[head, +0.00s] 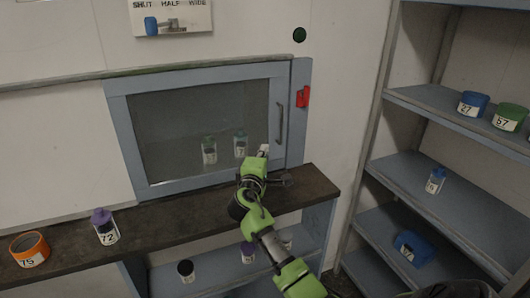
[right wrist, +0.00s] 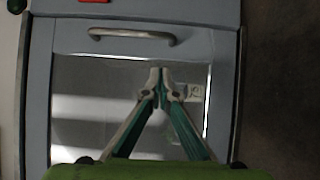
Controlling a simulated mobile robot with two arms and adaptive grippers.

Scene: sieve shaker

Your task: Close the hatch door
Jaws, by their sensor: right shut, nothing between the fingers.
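The hatch door (head: 200,77) is a blue-grey frame around a dark glass pane, set in the wall above a dark counter. Its vertical metal handle (head: 280,122) is at its right side; the handle (right wrist: 128,34) also shows in the right wrist view. The door looks nearly flush with its surround; I cannot tell whether a small gap is left. A red latch piece (head: 302,97) is on the right post. My right gripper (head: 264,150) is shut and empty, its fingertips (right wrist: 160,72) in front of the glass, below the handle. Contact with the door is unclear.
The dark counter (head: 170,228) carries a purple-capped jar (head: 104,227) and an orange container (head: 29,249) at left. Two jars (head: 209,150) show through the glass. Shelving (head: 410,177) with containers stands at right. A lever sign (head: 171,18) is above the hatch.

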